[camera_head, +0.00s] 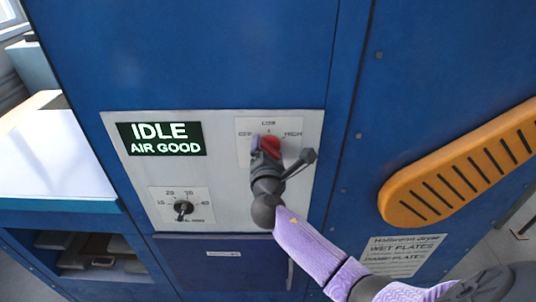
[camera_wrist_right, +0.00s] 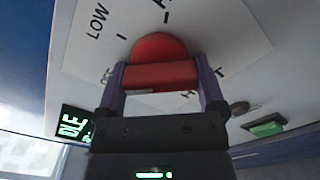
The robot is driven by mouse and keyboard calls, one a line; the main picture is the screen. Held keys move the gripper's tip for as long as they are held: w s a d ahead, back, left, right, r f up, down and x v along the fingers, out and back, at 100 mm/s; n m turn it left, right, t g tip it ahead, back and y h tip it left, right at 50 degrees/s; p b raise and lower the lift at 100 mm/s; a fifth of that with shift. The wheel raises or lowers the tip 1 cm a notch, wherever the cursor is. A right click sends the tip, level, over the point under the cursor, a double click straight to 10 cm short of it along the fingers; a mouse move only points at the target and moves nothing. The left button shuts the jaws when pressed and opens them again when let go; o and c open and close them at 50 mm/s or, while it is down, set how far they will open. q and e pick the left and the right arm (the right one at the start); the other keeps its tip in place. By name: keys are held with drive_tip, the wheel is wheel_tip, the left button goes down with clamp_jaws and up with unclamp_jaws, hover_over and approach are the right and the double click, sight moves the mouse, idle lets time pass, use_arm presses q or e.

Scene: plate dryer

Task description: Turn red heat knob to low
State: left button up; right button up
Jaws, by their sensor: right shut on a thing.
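The red heat knob (camera_head: 270,145) is on the pale control panel (camera_head: 225,170), under a label reading OFF at left, LOW at top and HIGH at right. My right gripper (camera_head: 267,154) is at the knob and partly covers it. In the right wrist view, the fingers of my right gripper (camera_wrist_right: 163,84) are on both sides of the red knob (camera_wrist_right: 160,62), shut on its raised bar. The LOW mark shows at the upper left there. I cannot tell which mark the knob points to. My left gripper is not in view.
A display (camera_head: 161,138) reads IDLE, AIR GOOD. A black timer knob (camera_head: 183,209) is at the panel's lower left. A large orange slotted piece (camera_head: 465,165) stands out at right. A green button (camera_wrist_right: 267,126) shows in the wrist view. A white surface (camera_head: 50,155) lies at left.

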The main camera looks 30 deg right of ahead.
drive_tip(key=m+b, duration=0.2)
drive_tip(key=m, duration=0.2)
drive_tip(key=shift+f, duration=0.15)
drive_tip(key=shift+m+b, duration=0.85)
drive_tip(key=shift+m, duration=1.35)
drive_tip(key=o, duration=1)
drive_tip(key=shift+m, duration=0.3)
drive_tip(key=shift+c, duration=0.2)
drive_tip(key=v, duration=1)
drive_tip(key=shift+b, duration=0.35)
